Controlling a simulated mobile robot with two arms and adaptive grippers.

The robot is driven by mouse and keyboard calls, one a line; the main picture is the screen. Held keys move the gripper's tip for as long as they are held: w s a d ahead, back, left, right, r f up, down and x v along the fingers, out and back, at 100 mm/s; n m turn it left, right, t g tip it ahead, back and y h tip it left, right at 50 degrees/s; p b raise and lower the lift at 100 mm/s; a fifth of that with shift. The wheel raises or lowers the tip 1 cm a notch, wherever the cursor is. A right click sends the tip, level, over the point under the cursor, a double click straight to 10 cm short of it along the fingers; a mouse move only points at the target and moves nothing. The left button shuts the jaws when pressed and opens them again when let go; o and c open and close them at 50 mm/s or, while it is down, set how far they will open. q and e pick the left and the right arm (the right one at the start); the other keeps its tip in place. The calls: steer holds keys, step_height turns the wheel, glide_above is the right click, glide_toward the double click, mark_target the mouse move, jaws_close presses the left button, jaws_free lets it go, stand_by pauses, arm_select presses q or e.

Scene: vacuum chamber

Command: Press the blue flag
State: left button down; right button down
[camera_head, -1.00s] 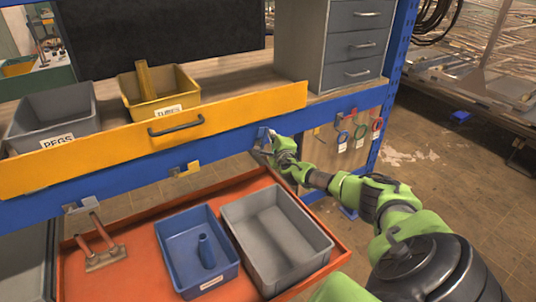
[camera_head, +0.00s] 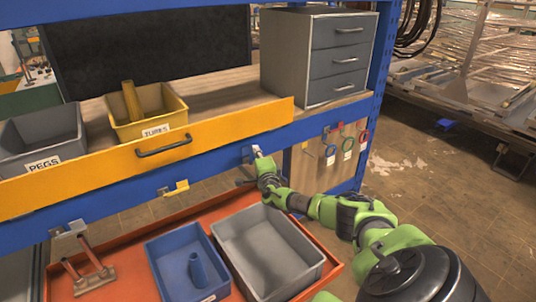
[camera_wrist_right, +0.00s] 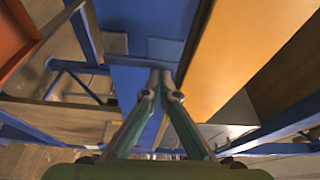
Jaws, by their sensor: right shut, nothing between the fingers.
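A yellow flag (camera_head: 178,187) and a grey flag (camera_head: 71,230) sit further left. My left gripper is not in view.
The yellow drawer front (camera_head: 90,165) sticks out above the flags. Below is an orange tray (camera_head: 125,238) with a blue bin (camera_head: 163,267) and a grey bin (camera_head: 290,260). Colored rings (camera_head: 347,144) hang on a board right of my gripper.

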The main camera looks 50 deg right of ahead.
stand_by(0.3)
steer(key=s+a, duration=0.1)
steer(key=s, duration=0.8)
steer(key=shift+s+a, duration=0.2)
steer(key=shift+a, duration=0.1)
stand_by(0.5)
